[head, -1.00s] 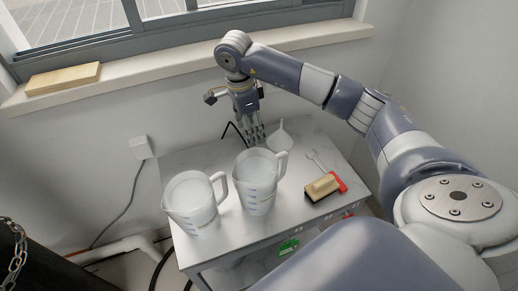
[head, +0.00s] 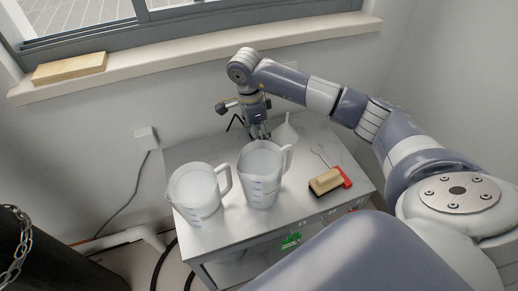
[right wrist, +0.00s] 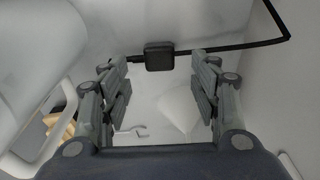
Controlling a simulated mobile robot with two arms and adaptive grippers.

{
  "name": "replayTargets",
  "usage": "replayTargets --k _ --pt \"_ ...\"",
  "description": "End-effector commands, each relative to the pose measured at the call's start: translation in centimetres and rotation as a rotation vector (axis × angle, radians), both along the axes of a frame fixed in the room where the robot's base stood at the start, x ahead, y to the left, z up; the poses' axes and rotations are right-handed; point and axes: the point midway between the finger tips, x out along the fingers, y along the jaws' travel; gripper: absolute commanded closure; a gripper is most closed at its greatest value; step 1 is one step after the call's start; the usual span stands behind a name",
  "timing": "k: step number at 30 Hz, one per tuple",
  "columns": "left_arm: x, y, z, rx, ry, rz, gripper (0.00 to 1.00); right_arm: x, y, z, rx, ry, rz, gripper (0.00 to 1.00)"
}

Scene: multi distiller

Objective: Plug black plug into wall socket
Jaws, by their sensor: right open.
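The black plug (right wrist: 159,56) shows in the right wrist view as a small dark block, with a black cable running off to the right and bending. My right gripper (right wrist: 160,70) is open, with one finger on each side of the plug and a gap to it on both sides. In the head view my right gripper (head: 257,133) is low over the back of the metal table, behind a measuring jug, and the plug is hidden there. A white wall box (head: 146,138) with a cord hanging from it is on the wall at the left; its socket face is unclear.
Two clear measuring jugs (head: 199,195) (head: 262,175) stand on the metal table (head: 230,224). A white funnel (head: 285,133) stands right of the gripper. A brush (head: 325,182) and a red-handled tool (head: 343,177) lie at the right. A window sill (head: 200,58) runs above.

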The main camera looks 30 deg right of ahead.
Motion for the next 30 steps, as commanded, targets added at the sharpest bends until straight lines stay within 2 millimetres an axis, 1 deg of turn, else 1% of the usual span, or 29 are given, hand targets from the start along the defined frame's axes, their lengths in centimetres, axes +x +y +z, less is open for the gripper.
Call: replayTargets --k 3,6,9,15,21,22,23,24,26,27,28,30 --pt "-0.1 0.0 -0.1 0.001 0.003 0.000 1.00 -0.2 0.0 -2.1 0.002 0.007 -0.001 0.43" --pt "0.1 0.0 0.1 0.001 0.001 0.000 1.00 -0.2 -0.1 -3.5 0.001 0.006 -0.001 0.43" --pt "0.5 0.0 0.5 0.000 -0.003 0.000 1.00 -0.2 -0.2 -4.5 0.000 0.003 -0.001 0.43" --pt "1.1 -0.1 0.9 -0.001 -0.014 0.002 1.00 -0.1 -0.3 -4.8 0.000 0.001 0.000 0.43" --pt "1.0 0.0 0.8 0.000 -0.011 0.002 1.00 -0.1 -0.3 -4.8 0.000 0.001 0.000 0.43" --pt "0.9 0.0 0.8 0.001 -0.010 0.002 1.00 -0.1 -0.3 -4.8 0.000 0.001 0.000 0.48" --pt "0.9 0.0 0.7 0.001 -0.009 0.002 1.00 -0.1 -0.3 -4.8 0.000 0.001 0.000 0.55" --pt "0.8 0.0 0.7 0.001 -0.007 0.002 1.00 -0.1 -0.3 -4.8 0.000 0.001 0.000 0.64" --pt "0.7 0.1 0.6 0.002 -0.005 0.002 1.00 -0.1 -0.3 -4.8 0.000 0.001 0.000 0.77" --pt "0.6 0.1 0.6 0.002 -0.004 0.002 1.00 -0.1 -0.3 -4.8 0.000 0.001 0.000 0.86" --pt "0.6 0.1 0.6 0.001 -0.002 0.002 1.00 -0.1 -0.3 -4.8 0.000 0.001 0.000 0.88" --pt "0.5 0.1 0.5 0.002 0.000 0.002 1.00 -0.1 -0.3 -4.8 0.000 0.001 0.000 0.88"
